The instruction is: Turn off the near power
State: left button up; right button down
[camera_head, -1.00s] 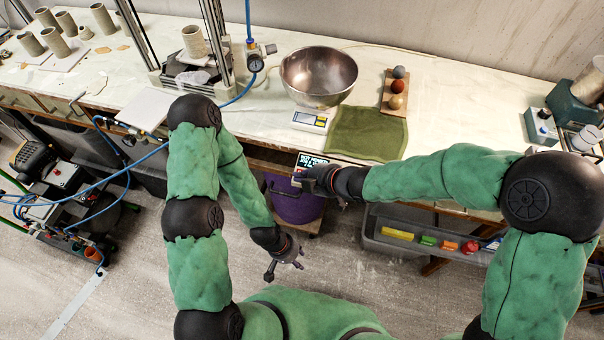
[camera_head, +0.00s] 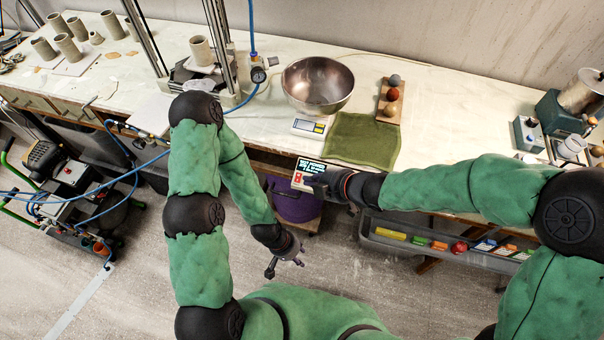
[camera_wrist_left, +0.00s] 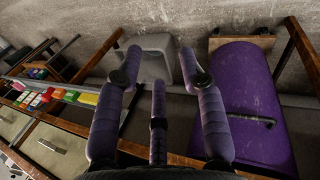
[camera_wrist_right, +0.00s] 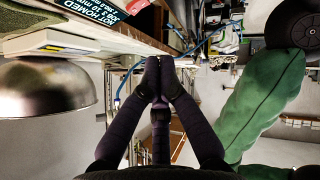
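A small controller with a dark text screen (camera_head: 310,165) and a red mark sits at the table's front edge. Part of its screen also shows at the top left of the right wrist view (camera_wrist_right: 100,8). My right gripper (camera_head: 312,183) is close beside it, overlapping its lower right in the head view. In the right wrist view its fingertips (camera_wrist_right: 158,64) are together with nothing between them. Which part is the near power switch, I cannot tell. My left gripper (camera_head: 286,262) hangs low over the floor, fingers spread and empty, as the left wrist view shows (camera_wrist_left: 160,65).
A wheeled machine with a red-button box (camera_head: 68,172) stands at left. A metal bowl (camera_head: 318,85), scale (camera_head: 308,127) and green cloth (camera_head: 362,140) lie on the table. A purple container (camera_head: 297,203) and grey tray (camera_head: 385,238) are below its edge. A teal box (camera_head: 530,132) stands right.

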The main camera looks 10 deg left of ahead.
pick_arm(q)
jog(key=shift+r+p, duration=0.75)
jog(key=shift+r, duration=0.35)
pick_arm(e)
jog(key=shift+v, duration=2.1)
